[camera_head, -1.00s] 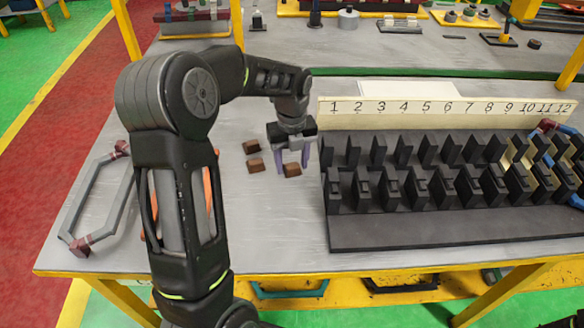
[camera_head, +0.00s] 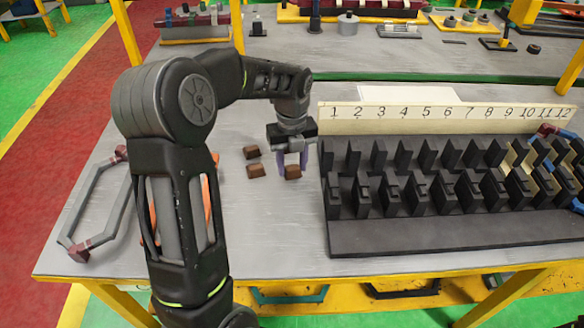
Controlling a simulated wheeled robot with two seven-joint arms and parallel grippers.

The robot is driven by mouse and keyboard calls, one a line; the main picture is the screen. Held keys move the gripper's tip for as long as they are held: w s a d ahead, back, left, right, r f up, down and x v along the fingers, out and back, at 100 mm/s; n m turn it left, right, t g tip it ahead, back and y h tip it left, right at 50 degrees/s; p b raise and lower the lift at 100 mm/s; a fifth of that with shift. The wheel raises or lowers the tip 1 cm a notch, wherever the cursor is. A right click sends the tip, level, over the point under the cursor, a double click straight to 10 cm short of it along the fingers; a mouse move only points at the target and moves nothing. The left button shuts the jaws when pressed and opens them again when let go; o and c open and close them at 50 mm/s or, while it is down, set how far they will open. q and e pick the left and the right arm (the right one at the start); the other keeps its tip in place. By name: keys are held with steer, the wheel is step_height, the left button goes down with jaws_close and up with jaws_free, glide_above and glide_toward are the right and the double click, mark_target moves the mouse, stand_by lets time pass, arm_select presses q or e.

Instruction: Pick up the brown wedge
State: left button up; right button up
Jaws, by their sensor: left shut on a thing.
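Several brown wedges show on the grey table left of the black stator rack. One brown wedge (camera_head: 292,172) is between the purple fingers of my left gripper (camera_head: 292,165), which is shut on it. Whether this wedge touches the table I cannot tell. Two other brown wedges, one in front (camera_head: 256,170) and one behind (camera_head: 251,151), lie just left of the gripper. My right gripper is not in view.
The black slotted rack (camera_head: 430,236) stands close right of the gripper, with a numbered strip (camera_head: 440,115) behind it. A grey coil frame (camera_head: 88,205) lies at the table's left. The grey table (camera_head: 285,225) is clear in front of the wedges.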

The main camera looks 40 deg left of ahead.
mark_target(292, 166)
arm_select(q)
step_height(292, 166, up, 9)
steer(key=shift+f+b, duration=0.1)
steer(key=shift+b, duration=0.25)
stand_by(0.5)
